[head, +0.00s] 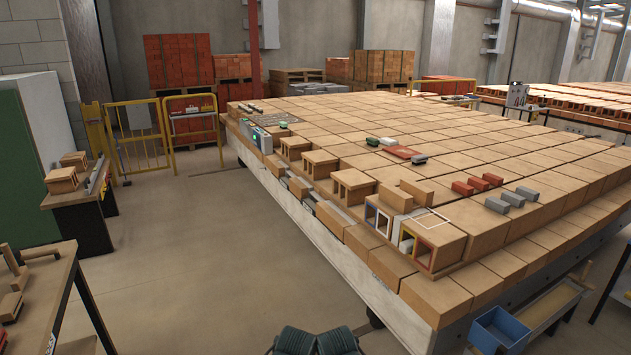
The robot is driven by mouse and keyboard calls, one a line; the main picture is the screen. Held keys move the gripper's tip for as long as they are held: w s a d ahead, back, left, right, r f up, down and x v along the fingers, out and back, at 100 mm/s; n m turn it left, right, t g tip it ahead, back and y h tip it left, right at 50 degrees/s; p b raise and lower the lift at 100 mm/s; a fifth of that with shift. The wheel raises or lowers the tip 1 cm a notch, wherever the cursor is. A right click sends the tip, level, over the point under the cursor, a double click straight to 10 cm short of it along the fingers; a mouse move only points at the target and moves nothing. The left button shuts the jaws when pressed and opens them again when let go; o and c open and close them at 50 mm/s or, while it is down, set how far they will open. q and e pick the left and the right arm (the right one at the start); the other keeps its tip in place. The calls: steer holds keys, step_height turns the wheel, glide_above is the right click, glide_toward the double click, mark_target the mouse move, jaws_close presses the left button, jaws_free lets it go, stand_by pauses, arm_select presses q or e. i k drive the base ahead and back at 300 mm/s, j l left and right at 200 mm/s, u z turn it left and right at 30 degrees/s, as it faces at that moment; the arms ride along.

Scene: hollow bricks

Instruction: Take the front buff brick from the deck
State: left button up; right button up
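The deck (340,291) is a long, pale-sided platform covered with rows of buff blocks. Several hollow buff bricks stand along its left edge, with one pair of openings facing out on the brick (353,187) in the middle of the row. Nearest me is a larger hollow buff brick (445,238) with coloured outlines around its openings and a white outline on top. A small buff brick (416,192) lies just behind it. I cannot tell for certain which one is the front buff brick.
Small red bricks (478,184) and grey bricks (512,198) sit on the deck to the right. A blue bin (500,330) is at the deck's near right side. A side table (95,195) with buff bricks stands at left. The floor (215,235) between is clear.

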mark_target(397, 199)
steer(key=i+u, duration=0.3)
steer(key=i, duration=0.15)
steer(key=i+u, duration=0.3)
steer(key=i+j+z, duration=0.1)
steer(key=i+z, duration=0.15)
steer(key=i, duration=0.15)
steer(key=i+j+z, duration=0.25)
steer(key=i+z, duration=0.25)
steer(key=z, duration=0.15)
steer(key=i+j+z, duration=0.1)
steer(key=z, duration=0.3)
steer(key=i+j+z, duration=0.2)
steer(key=z, duration=0.2)
steer(key=i+j+z, duration=0.25)
steer(key=z, duration=0.15)
steer(key=i+j+z, duration=0.45)
steer(key=z, duration=0.25)
steer(key=i+j+z, duration=0.15)
steer(key=j+z, duration=0.2)
steer(key=j, duration=0.1)
